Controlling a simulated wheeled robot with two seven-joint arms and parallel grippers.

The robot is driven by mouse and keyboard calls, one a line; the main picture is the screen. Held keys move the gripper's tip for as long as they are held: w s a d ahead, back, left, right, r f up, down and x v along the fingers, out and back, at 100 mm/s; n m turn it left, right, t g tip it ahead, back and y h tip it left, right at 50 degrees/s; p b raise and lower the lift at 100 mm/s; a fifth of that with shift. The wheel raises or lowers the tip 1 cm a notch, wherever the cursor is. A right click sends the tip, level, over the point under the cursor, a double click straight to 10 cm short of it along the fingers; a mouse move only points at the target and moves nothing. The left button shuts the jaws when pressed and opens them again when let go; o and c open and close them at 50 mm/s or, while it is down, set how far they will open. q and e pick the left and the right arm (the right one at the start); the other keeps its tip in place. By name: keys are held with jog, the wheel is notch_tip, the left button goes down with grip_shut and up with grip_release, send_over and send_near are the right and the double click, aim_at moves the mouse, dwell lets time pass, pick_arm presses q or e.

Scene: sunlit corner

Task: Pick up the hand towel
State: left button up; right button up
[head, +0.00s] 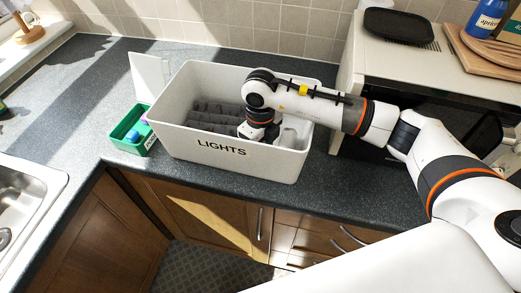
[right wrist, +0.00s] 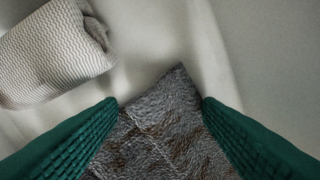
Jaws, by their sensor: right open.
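A dark grey textured cloth (right wrist: 160,130), apparently the hand towel, lies between the green fingers of my right gripper (right wrist: 160,103) in the right wrist view. The fingers are open on either side of it; I cannot tell whether they touch it. In the head view the right gripper (head: 259,140) points down inside the white bin marked LIGHTS (head: 222,150). Dark grey folded cloth (head: 212,117) fills the bin's middle, partly behind the gripper. A pale ribbed cloth (right wrist: 50,50) lies at upper left in the wrist view. My left gripper is out of view.
The bin's walls surround the gripper. A white microwave (head: 345,95) with a black tray (head: 401,25) on top is close right.

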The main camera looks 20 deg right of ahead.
grip_shut()
dwell(0.4)
notch_tip(320, 180, up, 12)
jog(key=p, duration=0.6)
jog(key=shift+p, duration=0.35)
jog(key=shift+r, duration=0.1)
